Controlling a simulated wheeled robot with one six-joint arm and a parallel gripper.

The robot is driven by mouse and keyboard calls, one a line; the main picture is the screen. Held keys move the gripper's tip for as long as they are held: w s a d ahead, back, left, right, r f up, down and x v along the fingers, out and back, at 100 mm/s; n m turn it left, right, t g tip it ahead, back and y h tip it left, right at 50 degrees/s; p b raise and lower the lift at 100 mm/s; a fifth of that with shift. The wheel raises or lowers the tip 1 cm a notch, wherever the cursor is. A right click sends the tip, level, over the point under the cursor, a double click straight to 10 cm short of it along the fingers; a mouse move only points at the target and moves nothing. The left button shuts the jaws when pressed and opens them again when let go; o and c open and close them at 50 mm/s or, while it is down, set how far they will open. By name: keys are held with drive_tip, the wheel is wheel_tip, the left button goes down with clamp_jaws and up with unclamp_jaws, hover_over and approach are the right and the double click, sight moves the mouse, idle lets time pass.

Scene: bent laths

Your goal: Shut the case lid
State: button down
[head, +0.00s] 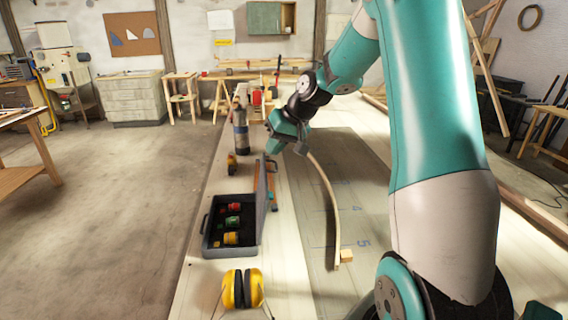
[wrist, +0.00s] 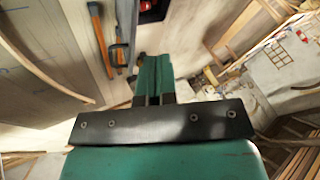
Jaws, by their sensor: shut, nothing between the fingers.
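The dark grey case (head: 206,238) lies open on the bench, with red, green and yellow items inside. Its lid (head: 263,205) stands roughly upright along the case's right side. My gripper (head: 284,138) is beyond the case and a little right of the lid, higher than the bench. In the wrist view its green fingers (wrist: 153,70) are together with nothing between them. A part of the case with a red item (wrist: 147,6) shows at the top edge of the wrist view. I see no contact between gripper and lid.
Yellow ear defenders (head: 242,289) lie in front of the case. A bent lath (head: 331,200) curves along the bench to the right, by a wooden block (head: 347,255). Orange-handled tools (head: 271,182) lie behind the lid. A grey cylinder (head: 240,132) stands beyond the case.

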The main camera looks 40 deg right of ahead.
drive_tip(key=d+f+m+t+h, duration=0.1)
drive_tip(key=d+f+m+h, duration=0.2)
drive_tip(key=d, duration=1.2)
drive_tip(key=w+a+f+y+p, duration=0.1)
drive_tip(key=w+a+f+p, duration=0.3)
drive_tip(key=w+f+p, duration=0.2)
drive_tip(key=shift+x, duration=1.6)
drive_tip(key=shift+s+a+f, duration=0.1)
drive_tip(key=shift+s, duration=0.05)
drive_tip(key=shift+a, duration=0.15)
